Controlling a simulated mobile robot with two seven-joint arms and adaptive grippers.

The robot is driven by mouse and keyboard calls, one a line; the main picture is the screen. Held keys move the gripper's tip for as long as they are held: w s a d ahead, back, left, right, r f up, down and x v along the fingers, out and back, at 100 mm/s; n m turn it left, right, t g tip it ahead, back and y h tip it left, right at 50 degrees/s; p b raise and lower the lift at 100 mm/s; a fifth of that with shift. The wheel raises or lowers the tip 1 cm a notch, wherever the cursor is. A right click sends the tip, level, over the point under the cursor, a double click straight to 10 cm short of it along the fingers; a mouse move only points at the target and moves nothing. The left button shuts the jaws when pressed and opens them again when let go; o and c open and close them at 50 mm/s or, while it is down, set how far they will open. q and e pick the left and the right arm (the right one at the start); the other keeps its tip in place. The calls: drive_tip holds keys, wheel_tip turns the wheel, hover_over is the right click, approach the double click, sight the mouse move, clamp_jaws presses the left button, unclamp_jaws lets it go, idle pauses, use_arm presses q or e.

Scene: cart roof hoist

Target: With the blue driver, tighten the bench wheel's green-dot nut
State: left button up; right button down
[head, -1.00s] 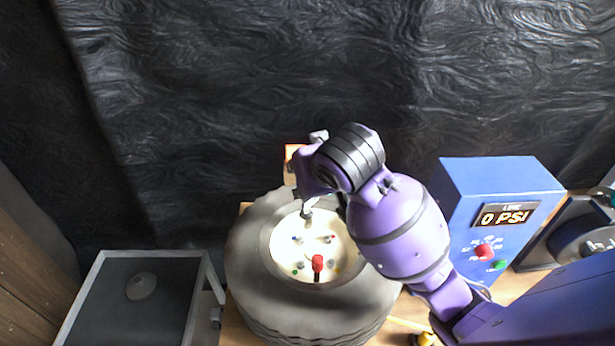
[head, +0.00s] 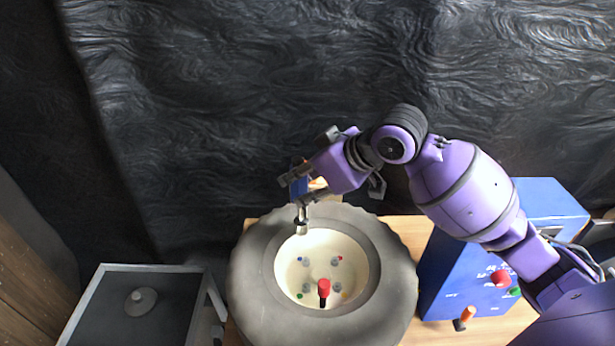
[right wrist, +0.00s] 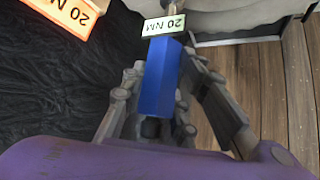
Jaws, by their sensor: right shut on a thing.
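The bench wheel (head: 395,270) is a grey tyre with a cream hub (head: 325,240), lying face up. Several nuts sit in the hub beside coloured dots; the green dot (head: 299,295) is at lower left, by the green-dot nut (head: 308,287). A red-capped post (head: 323,286) stands close to that nut. My right gripper (head: 297,188) is shut on the blue driver (head: 299,187), above the hub's far left rim, with the driver's end pointing down. In the right wrist view the driver (right wrist: 160,75) shows between the fingers, with a green-edged "20 NM" plate (right wrist: 164,25). My left gripper is out of view.
An orange "20 NM" plate (right wrist: 65,12) is near the driver in the wrist view. A blue box (head: 450,265) with red and green knobs stands right of the wheel. An orange-handled item (head: 466,318) is in front of it. A grey tray stand (head: 140,320) stands left.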

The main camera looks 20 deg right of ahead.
drive_tip(key=s+a+r+n+g+y, duration=0.2)
drive_tip(key=s+r+n+g, duration=0.4)
drive_tip(key=s+n+g, duration=0.7)
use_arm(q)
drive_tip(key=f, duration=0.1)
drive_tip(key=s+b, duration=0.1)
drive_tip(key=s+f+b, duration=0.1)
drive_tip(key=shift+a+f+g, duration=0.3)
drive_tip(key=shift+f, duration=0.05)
use_arm(e)
drive_tip(key=w+f+n+t, duration=0.2)
drive_tip(key=w+f, duration=0.1)
drive_tip(key=f, duration=0.8)
drive_tip(key=shift+w+d+y, duration=0.25)
drive_tip(key=shift+y, duration=0.15)
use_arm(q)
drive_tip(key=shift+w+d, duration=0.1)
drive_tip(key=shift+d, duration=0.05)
